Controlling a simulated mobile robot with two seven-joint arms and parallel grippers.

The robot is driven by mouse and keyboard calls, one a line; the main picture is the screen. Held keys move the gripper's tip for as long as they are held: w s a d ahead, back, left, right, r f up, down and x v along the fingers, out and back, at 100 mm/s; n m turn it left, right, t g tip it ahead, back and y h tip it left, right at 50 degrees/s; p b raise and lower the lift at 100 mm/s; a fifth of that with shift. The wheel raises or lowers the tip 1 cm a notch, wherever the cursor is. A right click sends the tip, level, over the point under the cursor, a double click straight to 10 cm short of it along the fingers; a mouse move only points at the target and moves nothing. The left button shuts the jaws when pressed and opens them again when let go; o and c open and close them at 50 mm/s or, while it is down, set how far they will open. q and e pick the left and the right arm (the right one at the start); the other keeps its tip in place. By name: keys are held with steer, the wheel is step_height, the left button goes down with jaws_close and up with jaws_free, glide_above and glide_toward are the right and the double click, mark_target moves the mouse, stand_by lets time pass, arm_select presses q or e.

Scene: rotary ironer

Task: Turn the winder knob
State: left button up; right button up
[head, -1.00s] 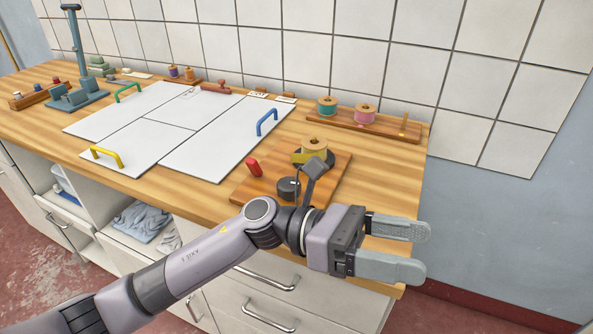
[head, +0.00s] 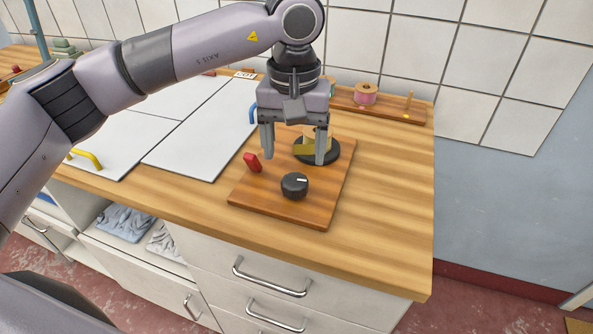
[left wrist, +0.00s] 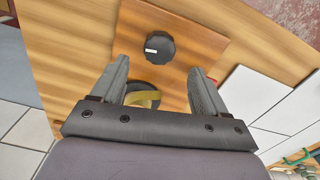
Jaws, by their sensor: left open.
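The winder knob (head: 295,186) is round and black with a short white mark, on the front part of a brown wooden board (head: 330,198). It also shows in the left wrist view (left wrist: 160,48), just beyond the fingertips. My left gripper (head: 294,160) points down over the board, open and empty, its fingers apart. In the head view its fingertips appear just behind the knob, in front of the yellow-banded spool (head: 309,140) on a black disc (head: 331,155). The left wrist view shows this spool partly between the fingers (left wrist: 160,66). My right gripper is not in view.
A red lever (head: 253,162) stands on the board left of the knob. White panels (head: 185,150) lie to the left, with a blue handle (head: 253,113) close to my gripper. A rack with a pink spool (head: 365,93) stands behind. The counter right of the board is clear.

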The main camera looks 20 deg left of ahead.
mark_target(294, 180)
arm_select(q)
steer(key=shift+f+p, duration=0.5)
steer(key=shift+f, duration=2.95)
steer(key=c, duration=1.1)
